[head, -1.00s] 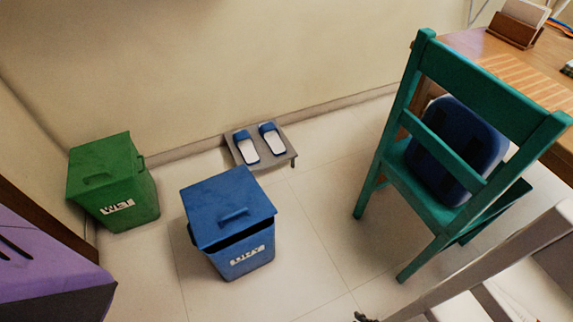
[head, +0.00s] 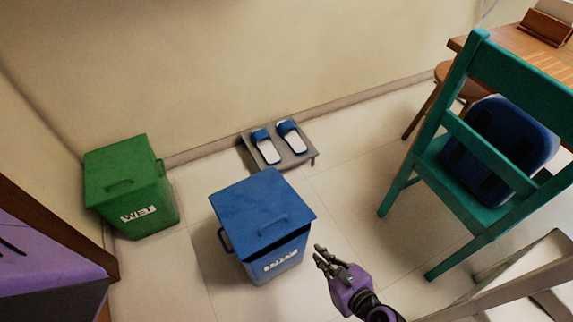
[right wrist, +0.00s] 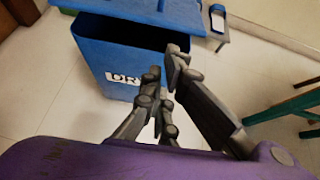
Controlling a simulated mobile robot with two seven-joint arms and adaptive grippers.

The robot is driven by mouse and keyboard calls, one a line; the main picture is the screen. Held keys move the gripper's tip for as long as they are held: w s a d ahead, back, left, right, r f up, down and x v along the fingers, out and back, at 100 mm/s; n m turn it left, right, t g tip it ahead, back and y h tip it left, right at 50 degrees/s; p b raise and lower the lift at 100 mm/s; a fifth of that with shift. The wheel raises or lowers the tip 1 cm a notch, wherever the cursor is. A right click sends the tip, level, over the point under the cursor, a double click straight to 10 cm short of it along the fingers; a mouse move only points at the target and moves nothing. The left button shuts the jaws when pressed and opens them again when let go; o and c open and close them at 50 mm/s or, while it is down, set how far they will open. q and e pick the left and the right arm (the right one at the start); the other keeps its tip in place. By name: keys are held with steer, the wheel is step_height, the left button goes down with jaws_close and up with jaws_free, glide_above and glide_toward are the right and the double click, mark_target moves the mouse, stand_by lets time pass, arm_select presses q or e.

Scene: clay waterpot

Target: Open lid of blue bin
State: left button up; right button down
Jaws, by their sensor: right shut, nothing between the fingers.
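The blue bin (head: 275,264) stands upright on the floor in the lower middle of the head view, with a white label on its front. Its square blue lid (head: 255,195) lies over the top, with a handle (head: 273,225) near the front edge. A dark band shows under the lid's front edge. My right gripper (head: 319,258) is just right of the bin, shut and empty. In the right wrist view the fingertips (right wrist: 167,72) are in front of the bin's labelled wall (right wrist: 110,65), below the lid (right wrist: 150,10). Contact is not clear. My left gripper is out of view.
A green bin (head: 135,200) stands to the left by the wall. A low grey stand (head: 297,162) with blue-and-white slippers (head: 266,146) is behind the blue bin. A teal chair (head: 455,165) is on the right. Floor between bin and chair is clear.

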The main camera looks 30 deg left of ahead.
steer(key=b+x, duration=0.3)
steer(key=x, duration=0.7)
steer(key=shift+b, duration=0.3)
steer(key=shift+r, duration=0.1)
